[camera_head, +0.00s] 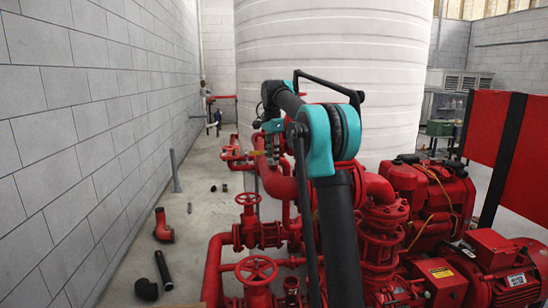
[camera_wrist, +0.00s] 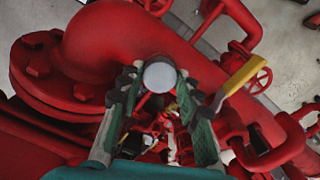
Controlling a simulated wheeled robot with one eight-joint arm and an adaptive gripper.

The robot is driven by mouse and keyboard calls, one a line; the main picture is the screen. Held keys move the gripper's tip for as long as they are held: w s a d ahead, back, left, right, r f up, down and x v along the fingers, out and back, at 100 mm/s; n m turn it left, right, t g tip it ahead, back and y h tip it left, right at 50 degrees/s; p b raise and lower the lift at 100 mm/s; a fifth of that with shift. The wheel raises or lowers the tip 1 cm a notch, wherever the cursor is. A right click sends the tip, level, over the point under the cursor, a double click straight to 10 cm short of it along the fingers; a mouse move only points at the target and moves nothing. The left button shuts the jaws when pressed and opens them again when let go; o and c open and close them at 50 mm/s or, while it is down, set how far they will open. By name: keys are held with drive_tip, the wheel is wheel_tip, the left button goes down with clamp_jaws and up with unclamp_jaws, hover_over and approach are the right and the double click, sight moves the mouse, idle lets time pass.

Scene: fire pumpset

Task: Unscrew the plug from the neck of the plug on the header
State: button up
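In the wrist view, the plug (camera_wrist: 160,76) shows as a round pale grey end above the large red header pipe (camera_wrist: 132,38). My gripper (camera_wrist: 159,82) has a green-grey finger on each side of the plug, with the fingertips level with its left and right edges. I cannot tell whether the fingertips press on it or stand just clear. The neck under the plug is hidden. In the head view, my gripper (camera_head: 273,143) is partly seen beyond my arm, over the red pipework, and I cannot make out the plug there.
A yellow lever (camera_wrist: 243,75) lies close to the right finger. A bolted flange (camera_wrist: 40,75) is at left. Red handwheels (camera_head: 256,268), a pump engine (camera_head: 430,195) and a white tank (camera_head: 340,60) surround the arm. Loose fittings (camera_head: 163,225) lie on the floor.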

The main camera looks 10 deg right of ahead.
clamp_jaws()
drive_tip(key=n, duration=0.4)
drive_tip(key=shift+n, duration=0.3)
drive_tip(key=n, duration=0.2)
drive_tip(key=shift+n, duration=1.3)
drive_tip(key=n, duration=0.2)
drive_tip(key=shift+n, duration=1.3)
